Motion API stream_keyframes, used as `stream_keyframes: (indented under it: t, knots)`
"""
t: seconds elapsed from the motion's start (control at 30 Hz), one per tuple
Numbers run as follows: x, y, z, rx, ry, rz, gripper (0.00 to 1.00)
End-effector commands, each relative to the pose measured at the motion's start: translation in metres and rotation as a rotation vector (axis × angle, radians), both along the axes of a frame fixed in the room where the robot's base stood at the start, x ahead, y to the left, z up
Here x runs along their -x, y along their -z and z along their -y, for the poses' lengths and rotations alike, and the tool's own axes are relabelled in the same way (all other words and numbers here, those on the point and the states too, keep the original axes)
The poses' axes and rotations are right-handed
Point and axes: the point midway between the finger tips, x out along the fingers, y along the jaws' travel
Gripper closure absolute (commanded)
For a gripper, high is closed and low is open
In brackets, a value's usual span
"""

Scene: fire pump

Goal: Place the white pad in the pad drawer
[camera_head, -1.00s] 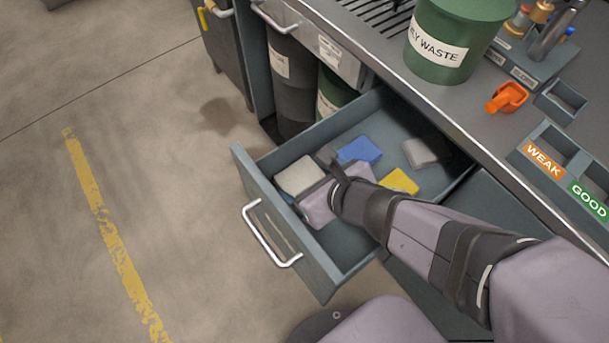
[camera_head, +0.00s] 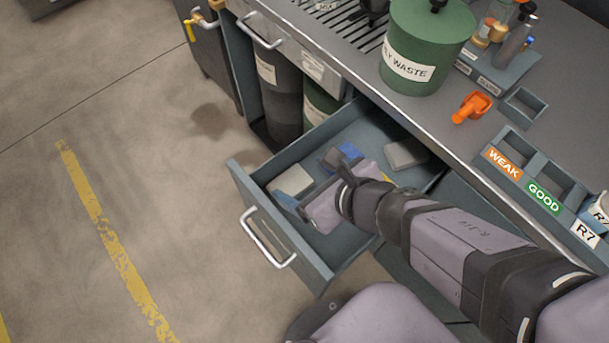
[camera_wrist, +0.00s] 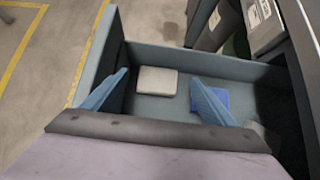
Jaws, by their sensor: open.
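The white pad (camera_head: 292,180) lies flat in the open pad drawer (camera_head: 268,222), near its front left corner. In the wrist view the white pad (camera_wrist: 157,80) rests on the drawer floor by the far wall, apart from the fingers. My gripper (camera_head: 310,178) is open above the drawer, its blue fingers spread wide. In the wrist view the gripper (camera_wrist: 160,78) has one finger on each side of the white pad, with nothing between them. The right finger partly covers the blue pad behind it.
A blue pad (camera_head: 349,152) and a grey pad (camera_head: 405,155) lie deeper in the drawer. A yellow pad (camera_head: 388,178) is mostly hidden by my arm. The counter edge overhangs the drawer's back; a green waste bin (camera_head: 422,45) stands on it.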

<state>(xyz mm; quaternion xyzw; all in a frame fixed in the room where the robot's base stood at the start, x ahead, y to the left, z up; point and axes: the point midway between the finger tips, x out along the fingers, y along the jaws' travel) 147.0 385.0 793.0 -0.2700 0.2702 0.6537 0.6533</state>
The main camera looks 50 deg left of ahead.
Motion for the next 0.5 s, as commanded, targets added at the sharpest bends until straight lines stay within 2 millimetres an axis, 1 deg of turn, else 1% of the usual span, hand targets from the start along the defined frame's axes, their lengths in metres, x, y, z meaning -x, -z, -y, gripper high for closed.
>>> stream_keyframes:
  t: [0.03,0.13,0.3,0.5]
  knots:
    - [0.000,-0.010,0.000,-0.001,-0.001,0.001,0.21]
    - [0.000,-0.017,0.000,0.000,-0.001,0.001,0.21]
    - [0.000,-0.022,0.000,0.000,0.000,0.000,0.21]
    - [0.000,-0.022,0.000,0.000,0.000,0.000,0.21]
